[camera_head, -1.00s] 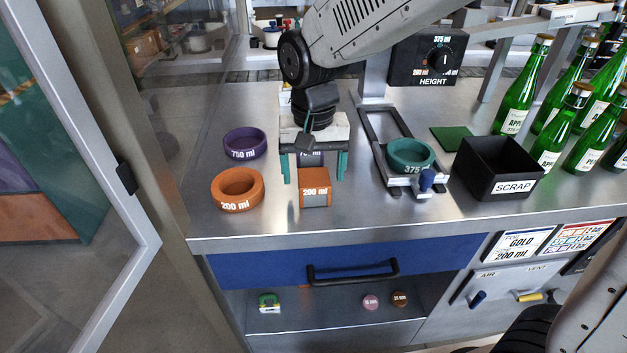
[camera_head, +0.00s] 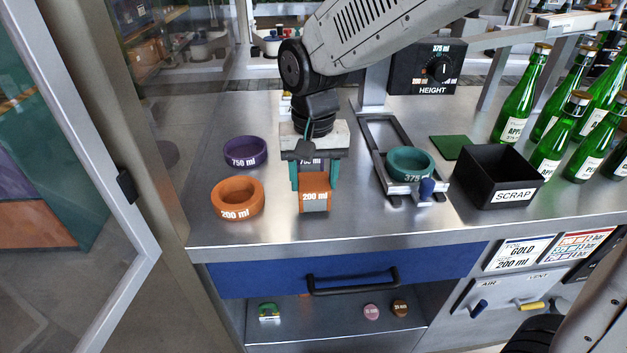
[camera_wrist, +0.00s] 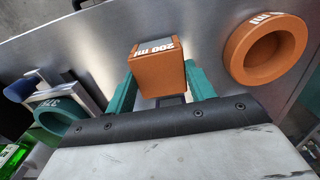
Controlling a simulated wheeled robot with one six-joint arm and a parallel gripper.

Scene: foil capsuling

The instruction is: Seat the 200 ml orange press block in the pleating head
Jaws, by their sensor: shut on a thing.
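The orange 200 ml press block (camera_head: 315,196) has a grey metal front and sits at the front middle of the counter. My gripper (camera_head: 315,175) points down over it, its teal fingers shut on the block's two sides. In the wrist view the block (camera_wrist: 157,72) lies between the fingers, its 200 ml label showing. I cannot tell whether it is clear of the counter. A 750 ml block (camera_head: 312,163) shows just behind it, partly hidden by my gripper. I cannot identify the pleating head for sure; a post with a HEIGHT dial box (camera_head: 412,70) stands behind, partly covered by my arm.
An orange 200 ml ring (camera_head: 237,204) and a purple 750 ml ring (camera_head: 245,151) lie left. A teal 375 ring (camera_head: 410,160) sits on a railed slide (camera_head: 378,135) at right, beside a black SCRAP bin (camera_head: 497,180). Green bottles (camera_head: 560,135) stand far right.

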